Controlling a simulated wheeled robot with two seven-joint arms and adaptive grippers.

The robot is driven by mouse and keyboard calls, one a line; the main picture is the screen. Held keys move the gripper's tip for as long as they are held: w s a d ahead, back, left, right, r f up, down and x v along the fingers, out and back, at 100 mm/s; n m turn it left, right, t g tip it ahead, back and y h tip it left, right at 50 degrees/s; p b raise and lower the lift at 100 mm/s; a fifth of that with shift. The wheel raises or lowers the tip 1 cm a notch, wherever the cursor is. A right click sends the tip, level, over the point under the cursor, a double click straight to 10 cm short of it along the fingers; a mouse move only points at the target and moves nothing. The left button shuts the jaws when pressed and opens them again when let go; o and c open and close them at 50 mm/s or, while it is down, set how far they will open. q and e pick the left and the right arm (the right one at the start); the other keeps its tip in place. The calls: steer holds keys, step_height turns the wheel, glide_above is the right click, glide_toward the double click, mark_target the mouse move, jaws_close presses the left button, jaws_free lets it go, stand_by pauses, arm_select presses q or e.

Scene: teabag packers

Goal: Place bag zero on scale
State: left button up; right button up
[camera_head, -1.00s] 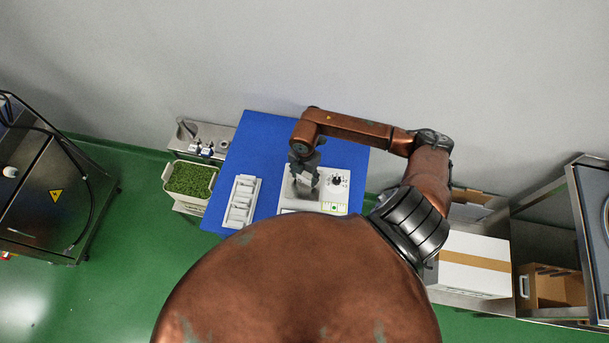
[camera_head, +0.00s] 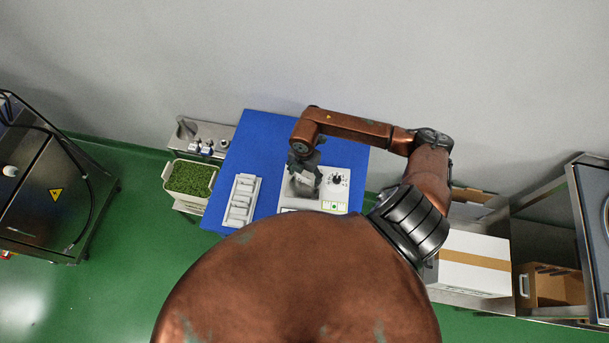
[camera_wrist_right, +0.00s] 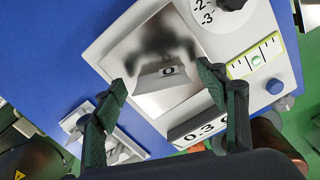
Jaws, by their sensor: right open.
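The scale (camera_head: 287,205) stands on the blue table, with a shiny metal plate, a dial and a green level. It also shows in the right wrist view (camera_wrist_right: 118,52). A pale bag marked 0 (camera_wrist_right: 162,76) rests on the metal plate. My right gripper (camera_head: 305,177) is above the plate. In the right wrist view my right gripper (camera_wrist_right: 170,100) is open, its two dark fingers on either side of the bag with gaps between. The display (camera_wrist_right: 200,127) shows 0.3 and a partly hidden digit. My left gripper is out of view.
A white tray (camera_head: 253,184) with several pale bags lies left of the scale on the blue table (camera_head: 262,140). A bin of green leaves (camera_head: 191,179) stands left of the table. A white box (camera_head: 474,262) is at the right. The table's far left is clear.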

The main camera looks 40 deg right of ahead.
step_height(320, 180, up, 12)
steer(key=b, duration=0.2)
stand_by(0.4)
